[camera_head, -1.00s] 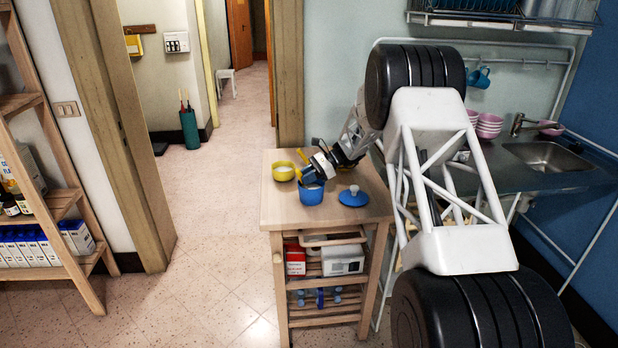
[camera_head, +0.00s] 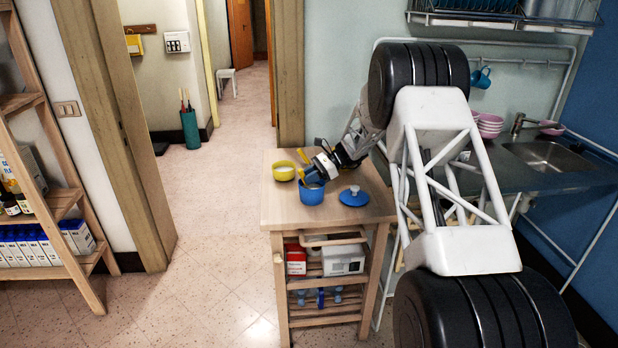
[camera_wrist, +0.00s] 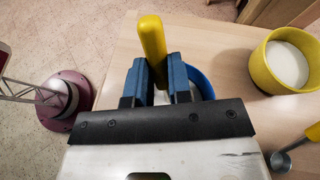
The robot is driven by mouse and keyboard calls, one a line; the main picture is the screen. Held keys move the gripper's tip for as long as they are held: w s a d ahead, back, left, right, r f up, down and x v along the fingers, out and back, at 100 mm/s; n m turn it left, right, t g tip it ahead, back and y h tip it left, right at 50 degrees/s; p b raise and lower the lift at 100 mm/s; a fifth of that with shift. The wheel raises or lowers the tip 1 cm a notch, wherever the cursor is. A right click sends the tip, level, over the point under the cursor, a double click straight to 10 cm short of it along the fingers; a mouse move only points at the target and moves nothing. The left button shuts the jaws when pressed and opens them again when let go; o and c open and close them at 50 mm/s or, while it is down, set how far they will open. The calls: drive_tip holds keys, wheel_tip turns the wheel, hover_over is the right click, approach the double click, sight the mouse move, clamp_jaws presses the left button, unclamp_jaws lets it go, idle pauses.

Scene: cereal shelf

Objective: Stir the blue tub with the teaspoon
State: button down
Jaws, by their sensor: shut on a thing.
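The blue tub (camera_head: 311,195) stands open on the small wooden trolley, with pale contents. My gripper (camera_wrist: 158,68) is shut on the yellow handle of the teaspoon (camera_wrist: 151,38). In the head view my gripper (camera_head: 313,175) is right above the tub's opening. In the wrist view the blue tub (camera_wrist: 206,84) is mostly hidden behind my fingers. The spoon's lower end is hidden, so how deep it reaches cannot be told.
A yellow tub (camera_head: 284,172) with white contents stands just left of the blue tub. A blue lid (camera_head: 354,196) lies to the right. A metal scoop (camera_wrist: 282,160) lies near the yellow tub on the trolley top (camera_head: 290,215).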

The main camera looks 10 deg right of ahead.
sight(301, 169)
drive_tip(key=shift+r, duration=0.1)
drive_tip(key=shift+s+a+r, duration=0.25)
drive_tip(key=shift+a+r, duration=0.2)
drive_tip(key=shift+r, duration=0.75)
drive_tip(key=shift+s+a+r, duration=0.25)
drive_tip(key=shift+a+r, duration=0.25)
drive_tip(key=shift+r, duration=0.75)
drive_tip(key=shift+s+a+r, duration=0.25)
drive_tip(key=shift+a+r, duration=0.2)
drive_tip(key=shift+r, duration=0.75)
drive_tip(key=shift+r, duration=0.1)
drive_tip(key=shift+r, duration=2.4)
